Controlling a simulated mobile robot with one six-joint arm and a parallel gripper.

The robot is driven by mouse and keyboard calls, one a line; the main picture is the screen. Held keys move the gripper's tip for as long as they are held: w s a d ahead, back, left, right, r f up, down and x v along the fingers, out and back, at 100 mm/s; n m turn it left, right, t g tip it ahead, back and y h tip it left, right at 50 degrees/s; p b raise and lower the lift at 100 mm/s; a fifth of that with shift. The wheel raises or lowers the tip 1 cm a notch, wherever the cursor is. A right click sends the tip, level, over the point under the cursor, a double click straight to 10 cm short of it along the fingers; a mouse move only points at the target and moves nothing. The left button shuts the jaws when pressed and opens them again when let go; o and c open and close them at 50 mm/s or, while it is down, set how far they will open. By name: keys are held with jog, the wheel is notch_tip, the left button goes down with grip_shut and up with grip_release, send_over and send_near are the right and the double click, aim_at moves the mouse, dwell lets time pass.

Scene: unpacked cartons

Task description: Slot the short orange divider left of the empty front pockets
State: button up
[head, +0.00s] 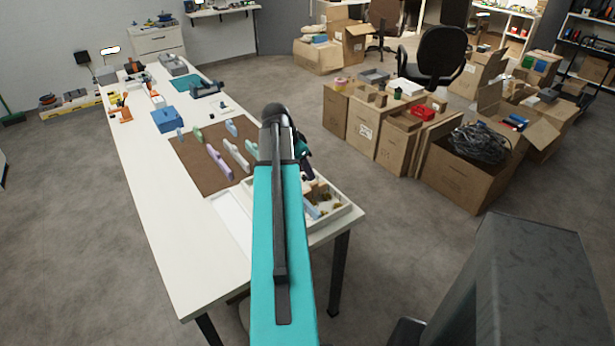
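A white tray (345,213) with inner walls stands at the table's front right corner, partly hidden behind my arm. Small brownish items lie in it, and a light blue piece (312,211) shows near its front side. Its front pockets are too small and covered to make out. A brown mat (187,156) holds several upright dividers, including a lilac one (219,163), a white one (236,156) and a pale green one (197,134). I cannot make out a short orange divider. My gripper (305,168) is mostly hidden behind my arm, near the tray's back side; its fingers cannot be made out.
The white table (168,230) is bare at its front left. A blue box (167,119), an orange item (123,110) and grey tools stand farther back. A white flat panel (232,218) lies left of the tray. Open cartons (405,140) fill the floor at right.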

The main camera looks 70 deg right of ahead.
jog(key=shift+v, duration=1.75)
